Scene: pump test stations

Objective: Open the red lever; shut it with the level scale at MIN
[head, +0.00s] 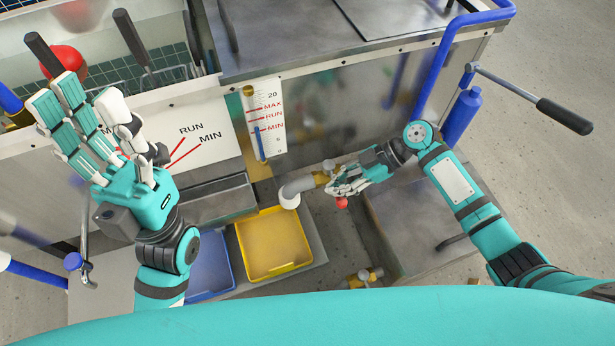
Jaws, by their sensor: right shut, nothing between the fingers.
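The red lever's round red knob (341,203) shows just below my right gripper (345,187); the rest of the lever is mostly hidden by the hand. The gripper is shut and empty, beside the brass valve (322,178) with its grey bent spout (291,192). The level scale (263,118) is marked 20, MAX, RUN and MIN. Its blue column tops out at about the MIN mark. No stream from the spout can be made out. My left gripper (80,115) is open, its fingers spread, in front of the station's left side.
A yellow tray (303,262) sits under the spout, with a blue tray (213,295) beside it. A red ball (62,61) and dark handles stand at the upper left. A black-gripped crank (565,115) juts out at the right. Another brass valve (362,277) lies low down.

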